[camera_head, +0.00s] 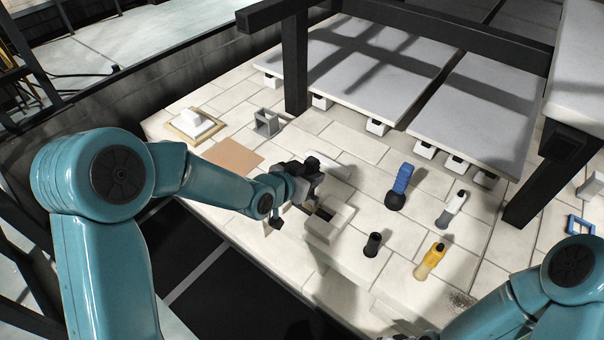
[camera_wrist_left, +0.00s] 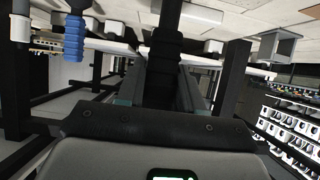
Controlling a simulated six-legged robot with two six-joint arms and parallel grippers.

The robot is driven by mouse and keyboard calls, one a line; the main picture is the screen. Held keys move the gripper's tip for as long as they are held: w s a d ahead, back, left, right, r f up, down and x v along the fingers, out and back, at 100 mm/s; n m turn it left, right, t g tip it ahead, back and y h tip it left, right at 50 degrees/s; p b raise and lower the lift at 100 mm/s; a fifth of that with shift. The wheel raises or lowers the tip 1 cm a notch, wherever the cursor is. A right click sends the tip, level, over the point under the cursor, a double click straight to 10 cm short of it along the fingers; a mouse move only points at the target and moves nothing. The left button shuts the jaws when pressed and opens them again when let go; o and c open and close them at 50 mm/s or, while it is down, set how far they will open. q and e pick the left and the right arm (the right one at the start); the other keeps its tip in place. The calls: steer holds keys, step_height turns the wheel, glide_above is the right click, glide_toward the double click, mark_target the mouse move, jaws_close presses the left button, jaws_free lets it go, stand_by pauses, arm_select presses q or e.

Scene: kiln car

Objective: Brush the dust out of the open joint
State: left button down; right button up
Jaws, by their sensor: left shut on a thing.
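My left gripper (camera_head: 308,186) is over the brick deck, left of the middle in the head view. It is shut on a black ribbed handle (camera_wrist_left: 164,68), which stands between the fingers in the left wrist view. I cannot tell what the handle's working end is. Just right of and below the gripper is a pale raised block with a dark opening (camera_head: 325,213); I cannot tell whether this is the open joint or whether the tool touches it. A dark speckled patch (camera_head: 460,299) lies on the bricks at lower right. My right gripper is out of view.
Standing right of the block are a blue-handled tool (camera_head: 401,182), a white-and-grey one (camera_head: 452,209), a yellow one (camera_head: 431,261) and a black cylinder (camera_head: 374,244). Black posts (camera_head: 295,65) and grey slabs (camera_head: 375,68) bound the back. A brown sheet (camera_head: 233,158) lies left.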

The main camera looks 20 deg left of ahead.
arm_select(q)
steer(key=shift+s+d, duration=0.1)
steer(key=shift+d, duration=0.15)
stand_by(0.3)
steer(key=d, duration=0.1)
steer(key=s+d+b, duration=0.1)
steer(key=d, duration=0.1)
steer(key=shift+s+d+b, duration=0.25)
steer(key=shift+b, duration=0.05)
stand_by(0.4)
